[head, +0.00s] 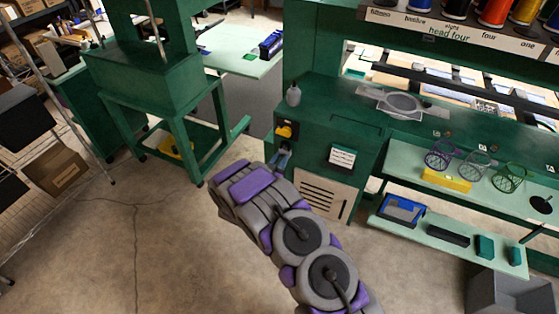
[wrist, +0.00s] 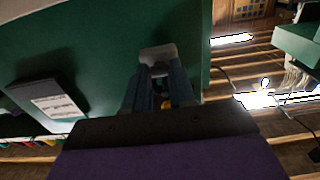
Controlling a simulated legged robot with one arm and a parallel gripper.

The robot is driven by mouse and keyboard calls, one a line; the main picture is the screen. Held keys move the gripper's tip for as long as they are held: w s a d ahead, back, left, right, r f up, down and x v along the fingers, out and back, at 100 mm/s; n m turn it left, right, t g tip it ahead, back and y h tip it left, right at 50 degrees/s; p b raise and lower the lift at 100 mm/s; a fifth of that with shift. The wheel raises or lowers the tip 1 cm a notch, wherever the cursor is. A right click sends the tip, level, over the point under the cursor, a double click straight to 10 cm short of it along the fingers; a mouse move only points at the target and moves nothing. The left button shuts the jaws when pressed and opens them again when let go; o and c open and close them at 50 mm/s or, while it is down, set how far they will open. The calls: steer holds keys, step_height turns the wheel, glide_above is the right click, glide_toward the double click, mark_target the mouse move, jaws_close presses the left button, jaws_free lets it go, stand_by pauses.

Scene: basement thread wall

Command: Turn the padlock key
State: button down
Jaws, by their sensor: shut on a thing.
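My gripper (head: 284,155) is at the front of the green cabinet, just below a yellow and black fitting (head: 286,130) that may be the padlock. In the wrist view, the two blue-grey fingers (wrist: 160,82) reach to the green panel and close together at a pale grey block (wrist: 157,56). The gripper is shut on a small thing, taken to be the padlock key. The key itself is hidden by the fingers. A small yellow bit (wrist: 166,104) shows between the fingers. I cannot tell how far the key is turned.
A card holder (head: 342,157) is on the cabinet front to the right, with a slotted panel (head: 322,194) below. A bottle (head: 294,95) stands on the cabinet top. Shelves with wire baskets (head: 440,154) are to the right. The floor (head: 120,235) at left is clear.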

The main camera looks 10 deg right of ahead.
steer(key=shift+m, duration=0.3)
steer(key=m+p, duration=0.2)
steer(key=m, duration=0.1)
steer(key=shift+r+m, duration=0.15)
steer(key=shift+m, duration=0.15)
steer(key=m, duration=0.3)
steer(key=shift+m, duration=0.3)
steer(key=shift+s+d+f+m+b, duration=0.1)
steer(key=shift+f+m+b, duration=0.1)
steer(key=shift+m+b, duration=1.4)
steer(key=shift+f+m+b, duration=0.15)
steer(key=shift+m+b, duration=0.7)
steer(key=shift+m, duration=1.35)
steer(key=c, duration=0.9)
jaws_free()
